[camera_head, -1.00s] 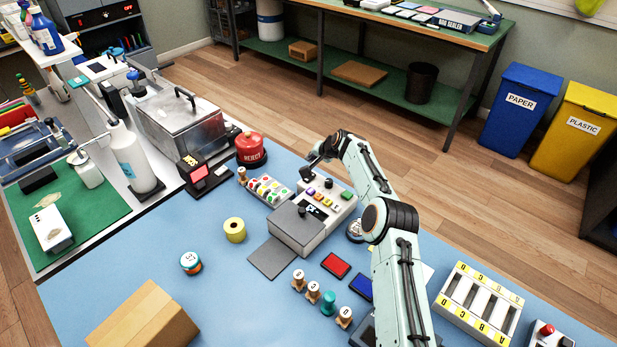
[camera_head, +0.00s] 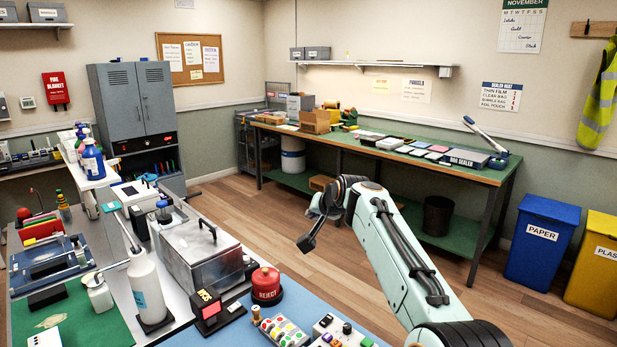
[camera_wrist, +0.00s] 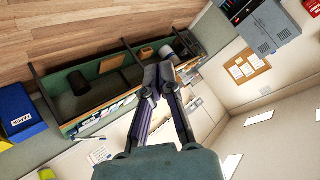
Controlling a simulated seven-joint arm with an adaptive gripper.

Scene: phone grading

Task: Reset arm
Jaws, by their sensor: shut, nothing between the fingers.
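My gripper (camera_head: 306,244) is raised above the blue work mat (camera_head: 225,325) in the head view, with my arm bent and its end pointing down to the left. In the wrist view my gripper (camera_wrist: 159,76) has its fingertips together, with nothing between them. The wrist camera looks out over the room, toward the far bench, wall and floor. My gripper touches nothing.
A red REJECT button (camera_head: 266,285) and a metal lidded box (camera_head: 199,255) stand at the left. A green-topped bench (camera_head: 440,168) runs along the back wall. Blue paper (camera_head: 541,240) and yellow plastic (camera_head: 597,265) bins stand at right. Air around my gripper is clear.

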